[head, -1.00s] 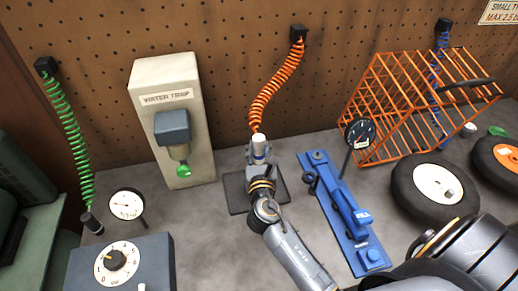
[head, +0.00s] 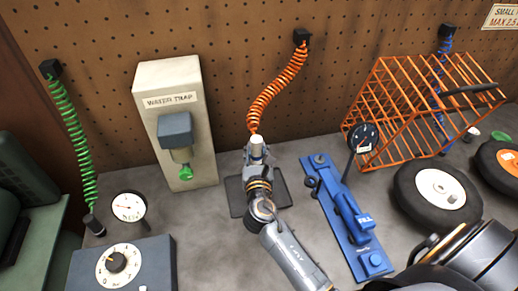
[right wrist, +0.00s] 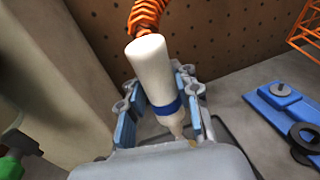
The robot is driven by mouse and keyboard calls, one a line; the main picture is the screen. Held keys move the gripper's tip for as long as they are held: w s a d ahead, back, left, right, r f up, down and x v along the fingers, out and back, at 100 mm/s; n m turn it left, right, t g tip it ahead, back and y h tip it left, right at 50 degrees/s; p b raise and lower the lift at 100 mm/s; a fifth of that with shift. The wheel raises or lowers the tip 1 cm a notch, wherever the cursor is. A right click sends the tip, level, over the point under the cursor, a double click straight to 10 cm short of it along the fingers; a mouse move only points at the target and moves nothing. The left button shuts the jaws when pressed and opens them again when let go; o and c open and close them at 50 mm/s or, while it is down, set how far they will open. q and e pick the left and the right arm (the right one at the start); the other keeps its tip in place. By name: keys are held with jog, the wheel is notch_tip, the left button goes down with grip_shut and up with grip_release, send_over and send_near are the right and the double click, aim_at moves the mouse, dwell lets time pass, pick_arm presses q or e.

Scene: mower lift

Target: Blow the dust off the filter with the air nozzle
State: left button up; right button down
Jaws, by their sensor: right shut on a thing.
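The air nozzle (head: 256,143) is a pale cylinder on the end of an orange coiled hose (head: 272,95). In the right wrist view the nozzle (right wrist: 150,72) has a blue band and a narrow tip pointing down between the fingers. My right gripper (head: 257,160) is shut around it, above a dark square mat (head: 238,203); the right wrist view also shows the gripper (right wrist: 165,112). The arm covers much of the mat. I cannot make out the filter in these frames. My left gripper is not in view.
A water trap (head: 152,125) stands left of my gripper. A blue tool with a gauge (head: 350,222) lies to the right, before an orange cage (head: 390,110) and a black wheel (head: 438,194). A dial box (head: 145,262) and round gauge (head: 129,206) are front left.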

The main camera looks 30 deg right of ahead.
aim_at(255, 142)
jog(key=shift+w+a, duration=0.1)
jog(key=shift+a, duration=0.35)
jog(key=shift+s, duration=0.3)
jog(key=shift+s+a+r, duration=0.1)
jog(key=shift+s+a, duration=0.1)
jog(key=shift+s, duration=0.45)
jog(key=shift+r+p, duration=0.1)
jog(key=shift+p, duration=0.2)
notch_tip(255, 142, up, 5)
jog(key=p, duration=0.5)
